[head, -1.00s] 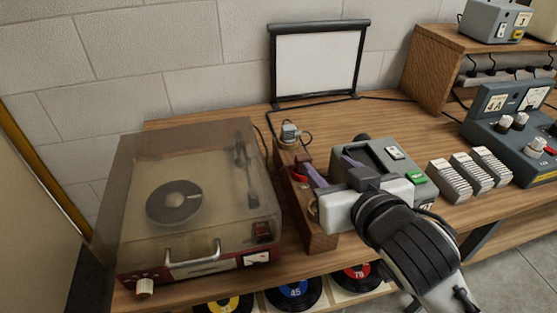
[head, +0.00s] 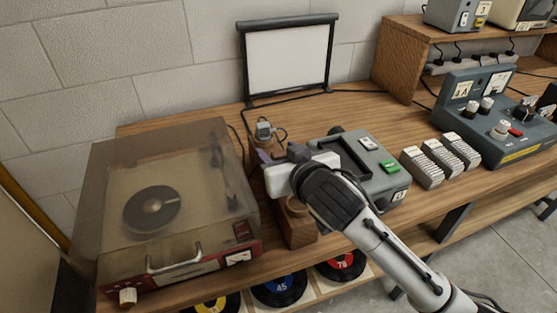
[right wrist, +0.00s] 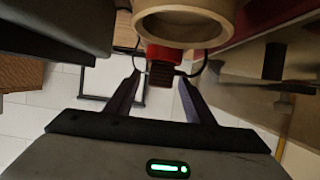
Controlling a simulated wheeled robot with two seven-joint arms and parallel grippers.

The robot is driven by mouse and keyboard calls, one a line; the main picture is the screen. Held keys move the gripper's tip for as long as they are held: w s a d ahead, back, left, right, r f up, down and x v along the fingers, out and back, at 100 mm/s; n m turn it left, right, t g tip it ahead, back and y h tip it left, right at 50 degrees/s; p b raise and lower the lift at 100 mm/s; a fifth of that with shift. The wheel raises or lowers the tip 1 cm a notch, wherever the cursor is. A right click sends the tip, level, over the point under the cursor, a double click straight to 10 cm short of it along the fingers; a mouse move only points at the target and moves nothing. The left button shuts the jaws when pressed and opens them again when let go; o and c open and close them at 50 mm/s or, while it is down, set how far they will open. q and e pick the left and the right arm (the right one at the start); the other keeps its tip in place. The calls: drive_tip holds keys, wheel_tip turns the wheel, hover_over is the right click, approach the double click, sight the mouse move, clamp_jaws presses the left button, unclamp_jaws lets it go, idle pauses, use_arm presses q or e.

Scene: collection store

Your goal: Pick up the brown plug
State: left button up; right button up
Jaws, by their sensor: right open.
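In the right wrist view a dark brown ribbed piece, which looks like the brown plug (right wrist: 160,74), hangs below a red collar (right wrist: 163,52). It lies between the two spread fingers of my right gripper (right wrist: 160,88), with gaps on both sides. In the head view my right gripper (head: 268,160) is over the wooden stand (head: 297,228), between the record player and the grey device. The gripper and arm hide the brown plug there. My left gripper is not in view.
The record player (head: 162,215) with its clear lid is close on the left. A grey plug (head: 263,131) with a cable sits at the back of the stand. The grey device (head: 385,185) is close on the right. A small screen (head: 288,60) stands behind.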

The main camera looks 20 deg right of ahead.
drive_tip(key=c, duration=1.1)
